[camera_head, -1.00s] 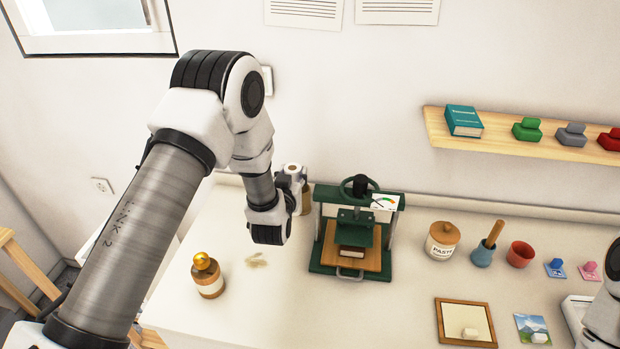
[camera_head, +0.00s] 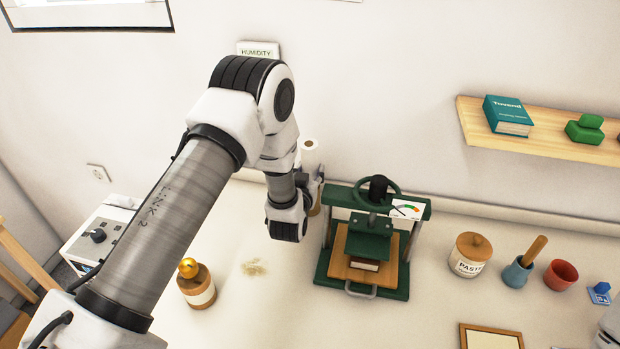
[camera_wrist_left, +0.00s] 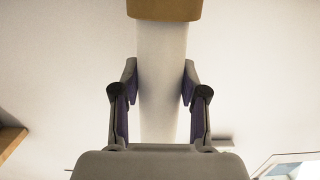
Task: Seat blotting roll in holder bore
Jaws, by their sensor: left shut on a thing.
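The white blotting roll (camera_wrist_left: 161,75) stands between the two fingers of my left gripper (camera_wrist_left: 160,95) in the left wrist view. The gripper is shut on it. In the head view the roll's round white top (camera_head: 309,146), with a brown centre, shows above my left gripper (camera_head: 315,183). A tan, rounded body (camera_wrist_left: 164,9) meets the roll's end in the wrist view; it looks like the holder. In the head view a small tan part (camera_head: 315,209) shows under the gripper. The bore is hidden, so I cannot tell how deep the roll sits. My right gripper is out of view.
A green press (camera_head: 368,245) stands close to the right of my left gripper. An amber bottle (camera_head: 197,286) stands front left, beside a pale brown stain (camera_head: 254,268). A paste jar (camera_head: 469,255) and red cup (camera_head: 560,275) are further right. A shelf (camera_head: 540,140) hangs at right.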

